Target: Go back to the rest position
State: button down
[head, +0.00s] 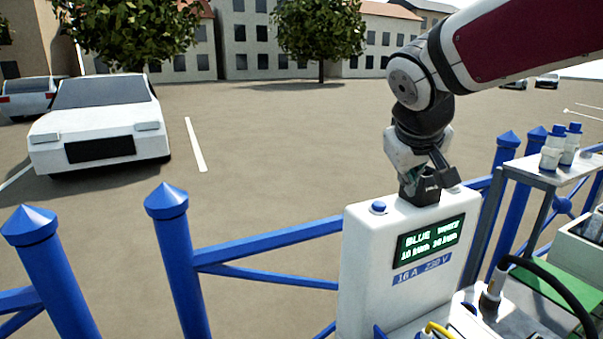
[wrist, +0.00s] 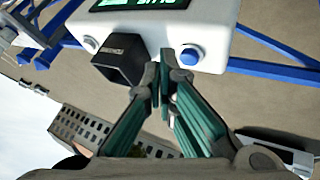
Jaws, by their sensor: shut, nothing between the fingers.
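My gripper (head: 425,165) hangs over the top of a white shore-power post in the head view. In the wrist view its fingers (wrist: 160,88) are together and hold nothing. The white post (head: 365,260) has a lit green display (head: 430,241) and a "16 A 230 V" label. A blue button (head: 378,207) sits on its top, left of my gripper; it also shows in the wrist view (wrist: 190,56), just beyond the fingertips. A black box-shaped part (wrist: 121,66) is beside the fingers at the post. I cannot tell whether the fingers touch the post.
Blue railings (head: 270,238) run on both sides of the post. A grey table (head: 550,174) with several white, blue-capped containers (head: 552,150) stands at the right. A black cable (head: 550,275) with a plug lies at the lower right. A white car (head: 100,122) is parked beyond; open air is above the post.

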jog(key=s+a+f+m+g+y, duration=0.1)
jog(key=s+f, duration=0.2)
jog(key=s, duration=0.9)
jog(key=s+f+m+y, duration=0.1)
jog(key=s+f+y, duration=0.1)
jog(key=s, duration=1)
jog(key=shift+a+f+g, duration=0.4)
jog(key=shift+f, duration=0.5)
